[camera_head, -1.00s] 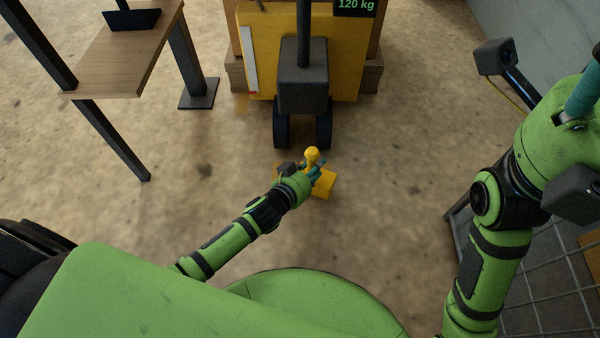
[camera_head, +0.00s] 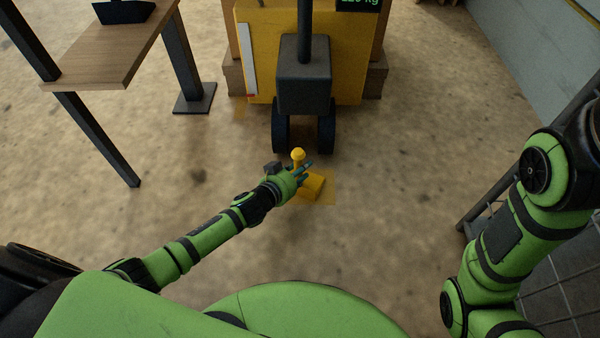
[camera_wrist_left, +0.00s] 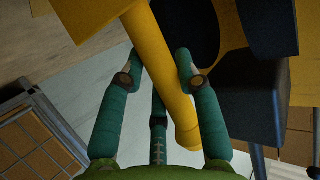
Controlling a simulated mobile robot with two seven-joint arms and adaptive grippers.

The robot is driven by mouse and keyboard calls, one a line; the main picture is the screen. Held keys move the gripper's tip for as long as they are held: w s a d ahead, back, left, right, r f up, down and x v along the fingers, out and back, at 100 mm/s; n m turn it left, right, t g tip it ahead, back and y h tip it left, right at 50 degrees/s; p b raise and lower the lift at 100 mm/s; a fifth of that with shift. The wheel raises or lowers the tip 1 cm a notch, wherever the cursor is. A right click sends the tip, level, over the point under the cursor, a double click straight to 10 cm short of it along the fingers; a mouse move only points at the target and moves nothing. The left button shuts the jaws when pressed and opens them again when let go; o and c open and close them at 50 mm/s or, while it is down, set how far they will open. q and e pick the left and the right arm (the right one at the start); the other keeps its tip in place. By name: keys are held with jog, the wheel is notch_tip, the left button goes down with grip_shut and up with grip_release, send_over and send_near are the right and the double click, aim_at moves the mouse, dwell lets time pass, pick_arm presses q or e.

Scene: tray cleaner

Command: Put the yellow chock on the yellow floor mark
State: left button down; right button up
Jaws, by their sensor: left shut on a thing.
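The yellow chock (camera_head: 313,186) has an upright handle with a round knob (camera_head: 298,154). My left gripper (camera_head: 299,171) is closed around this handle. The left wrist view shows the yellow handle (camera_wrist_left: 158,65) running between the green fingers, with its knob end near the palm. The yellow floor mark (camera_head: 326,198) is a flat patch in front of the cart's wheels. The chock appears over the mark, with part of the mark bare at its right and front. I cannot tell whether the chock touches the floor. My right gripper is out of view.
A yellow cart with dark wheels (camera_head: 326,134) and a grey housing (camera_head: 304,75) stands just behind the chock. A wooden table (camera_head: 105,50) with dark legs is at the left. A grey mesh frame is at the lower right.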

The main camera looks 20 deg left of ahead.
pick_arm(q)
jog(key=shift+r, duration=0.1)
jog(key=c, duration=1.3)
grip_release()
jog(key=shift+f, duration=0.2)
jog(key=o, duration=0.4)
jog(key=shift+r, duration=0.15)
